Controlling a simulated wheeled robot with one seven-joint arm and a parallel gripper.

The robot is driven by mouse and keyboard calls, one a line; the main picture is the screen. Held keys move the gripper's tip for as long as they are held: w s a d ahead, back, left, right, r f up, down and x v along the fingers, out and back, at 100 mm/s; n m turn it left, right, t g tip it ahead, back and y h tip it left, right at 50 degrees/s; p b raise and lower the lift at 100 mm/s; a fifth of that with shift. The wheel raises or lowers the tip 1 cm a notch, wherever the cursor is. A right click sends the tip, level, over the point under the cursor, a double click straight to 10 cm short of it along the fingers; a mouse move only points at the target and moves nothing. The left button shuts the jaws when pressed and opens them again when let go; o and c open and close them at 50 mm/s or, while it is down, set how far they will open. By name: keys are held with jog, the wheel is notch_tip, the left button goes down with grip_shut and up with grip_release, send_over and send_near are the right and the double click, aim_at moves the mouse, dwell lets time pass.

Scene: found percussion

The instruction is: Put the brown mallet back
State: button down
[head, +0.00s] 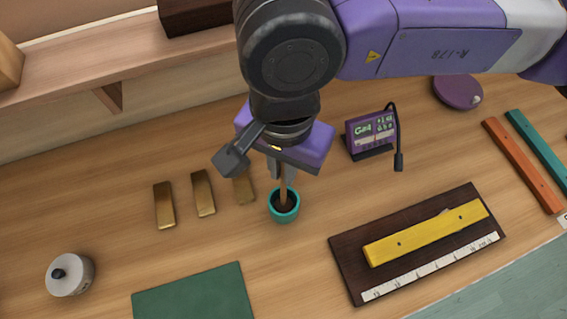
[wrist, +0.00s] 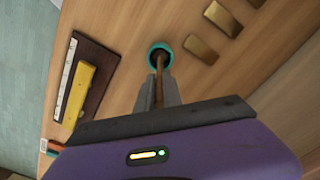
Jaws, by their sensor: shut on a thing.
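The brown mallet (head: 284,190) is a thin brown stick, upright or nearly so, in my gripper (head: 282,170). My gripper is shut on its upper part. Its lower end reaches into the mouth of a small teal cup (head: 285,214) with a dark inside. In the wrist view the mallet (wrist: 159,65) runs from between my fingers (wrist: 159,85) to the teal cup (wrist: 150,53). I cannot tell whether the mallet touches the cup's bottom. Its head is not clearly seen.
Several brass bars (head: 164,205) lie left of the cup. A yellow bar (head: 426,233) lies on a dark ruled board (head: 350,262) at right. A purple tuner (head: 371,135) stands behind it. A green mat (head: 194,296) and a grey lidded pot (head: 70,275) are at front left.

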jog(key=shift+f, duration=0.7)
jog(key=c, duration=1.5)
grip_release()
jog(key=shift+r, duration=0.2)
notch_tip(320, 180, up, 12)
jog(key=shift+b, duration=1)
